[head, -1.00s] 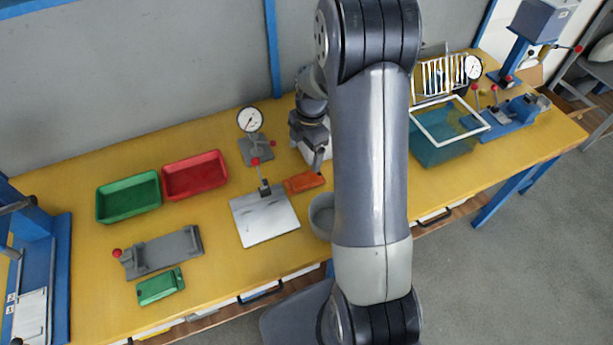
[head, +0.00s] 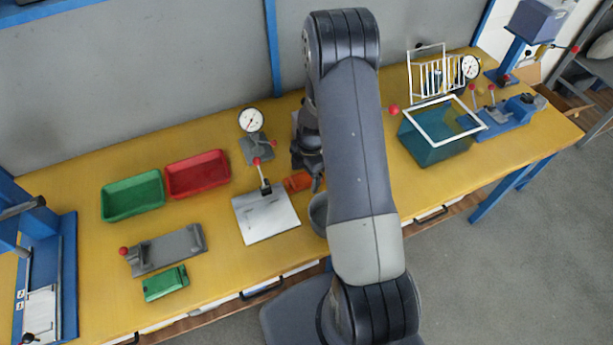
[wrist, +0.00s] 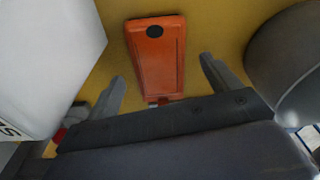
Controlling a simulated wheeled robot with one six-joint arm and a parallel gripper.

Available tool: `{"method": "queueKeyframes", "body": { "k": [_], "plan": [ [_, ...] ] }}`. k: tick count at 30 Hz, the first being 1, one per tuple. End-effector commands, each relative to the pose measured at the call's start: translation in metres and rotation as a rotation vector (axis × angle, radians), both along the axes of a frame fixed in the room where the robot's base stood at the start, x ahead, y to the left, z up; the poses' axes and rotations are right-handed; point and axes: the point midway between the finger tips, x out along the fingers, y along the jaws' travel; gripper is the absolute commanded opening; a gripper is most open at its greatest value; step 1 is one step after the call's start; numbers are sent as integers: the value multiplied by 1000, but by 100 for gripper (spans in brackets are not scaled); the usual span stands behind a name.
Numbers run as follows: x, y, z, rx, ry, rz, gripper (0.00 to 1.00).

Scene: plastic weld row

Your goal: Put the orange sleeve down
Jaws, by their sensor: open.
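The orange sleeve (head: 297,181) lies on the yellow bench, right of the silver plate fixture, and my gripper partly covers it in the head view. In the wrist view the orange sleeve (wrist: 157,62) is a flat, long block with a dark round spot at its far end. My gripper (wrist: 163,76) is open, with one finger to each side of the sleeve's near part and a gap on both sides. How high the fingers are above the bench is hard to tell. In the head view my gripper (head: 313,178) is mostly hidden by my arm.
A grey round bowl (wrist: 292,60) stands close on the right and a white block (wrist: 45,60) close on the left in the wrist view. The silver plate (head: 266,217), dial gauge (head: 251,120), red tray (head: 197,174) and green tray (head: 132,196) are farther left. A teal bin (head: 435,145) is right.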

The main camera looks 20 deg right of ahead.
Motion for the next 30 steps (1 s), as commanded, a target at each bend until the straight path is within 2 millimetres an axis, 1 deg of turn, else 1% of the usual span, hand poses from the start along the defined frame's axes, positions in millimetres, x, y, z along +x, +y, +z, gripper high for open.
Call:
{"method": "queueKeyframes", "body": {
  "k": [3, 9, 10, 27, 30],
  "plan": [
    [0, 1, -4, -1, -1, 0, 84],
    [0, 1, -4, -1, -1, 0, 84],
    [0, 1, -4, -1, -1, 0, 83],
    [0, 1, -4, 0, -1, 0, 36],
    [0, 1, -4, -1, -1, 0, 30]
  ]
}}
